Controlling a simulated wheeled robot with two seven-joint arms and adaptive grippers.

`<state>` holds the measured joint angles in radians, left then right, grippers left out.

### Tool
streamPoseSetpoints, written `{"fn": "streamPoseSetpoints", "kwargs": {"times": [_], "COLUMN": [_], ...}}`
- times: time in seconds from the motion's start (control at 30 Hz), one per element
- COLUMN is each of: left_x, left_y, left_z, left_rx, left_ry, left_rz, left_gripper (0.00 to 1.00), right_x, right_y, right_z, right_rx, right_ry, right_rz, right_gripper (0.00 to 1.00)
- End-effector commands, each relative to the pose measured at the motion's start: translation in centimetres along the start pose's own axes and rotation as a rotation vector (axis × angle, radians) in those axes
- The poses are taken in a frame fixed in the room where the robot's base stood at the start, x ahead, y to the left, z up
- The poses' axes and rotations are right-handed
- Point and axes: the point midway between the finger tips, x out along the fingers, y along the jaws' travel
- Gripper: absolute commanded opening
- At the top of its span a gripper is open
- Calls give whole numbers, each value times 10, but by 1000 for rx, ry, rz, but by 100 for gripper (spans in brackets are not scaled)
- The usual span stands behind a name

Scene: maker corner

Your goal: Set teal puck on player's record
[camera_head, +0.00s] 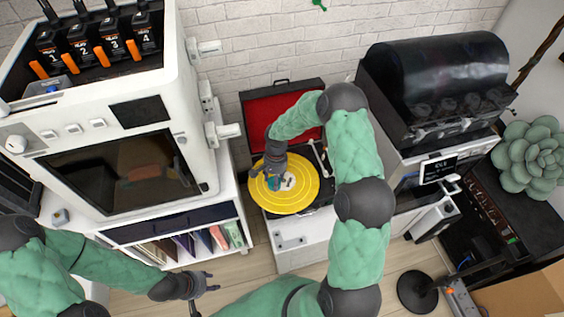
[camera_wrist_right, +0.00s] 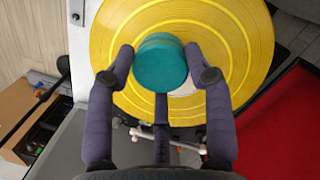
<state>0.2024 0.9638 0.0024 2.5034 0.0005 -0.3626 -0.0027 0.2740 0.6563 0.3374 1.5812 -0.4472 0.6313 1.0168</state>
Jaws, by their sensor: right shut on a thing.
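The yellow record (camera_head: 305,195) lies on the record player, whose red-lined case (camera_head: 258,120) stands open at the back. The teal puck (camera_wrist_right: 160,62) is between the fingers of my right gripper (camera_wrist_right: 159,58), over the yellow record (camera_wrist_right: 240,35) near its middle. In the head view the puck (camera_head: 272,183) is partly hidden by my right gripper (camera_head: 268,172). I cannot tell whether the puck touches the record. My left gripper (camera_head: 209,292) looks open and empty, low in the head view, in front of the shelf.
A white printer-like machine (camera_head: 190,110) stands on a shelf unit at the left. A dark-domed machine (camera_head: 440,80) stands at the right of the player. A black round stand base (camera_head: 417,290) is on the floor. A succulent (camera_head: 532,155) sits at far right.

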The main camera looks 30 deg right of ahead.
Motion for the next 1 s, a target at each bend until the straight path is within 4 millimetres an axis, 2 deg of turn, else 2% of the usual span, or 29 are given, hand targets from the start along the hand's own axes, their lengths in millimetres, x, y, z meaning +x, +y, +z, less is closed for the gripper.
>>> {"fn": "streamPoseSetpoints", "kwargs": {"times": [0.03, 0.1, 0.33, 0.67, 1.0], "left_x": [-4, -6, -10, -6, 11], "left_y": [1, 2, 4, 2, -4], "left_z": [0, 0, 0, 0, 0], "left_rx": [0, 0, 0, 0, 0], "left_ry": [0, 0, 0, 0, 0], "left_rz": [0, 0, 0, 0, 0], "left_gripper": [40, 40, 40, 40, 40], "right_x": [-6, -11, -21, -15, 15], "right_y": [2, 5, 11, 13, 13], "right_z": [-13, -28, -58, -64, -68], "right_rx": [93, 210, 461, 514, 512], "right_ry": [-1, -3, -10, -13, -13], "right_rz": [-13, -30, -67, -75, -74], "right_gripper": [12, 12, 12, 12, 12]}}
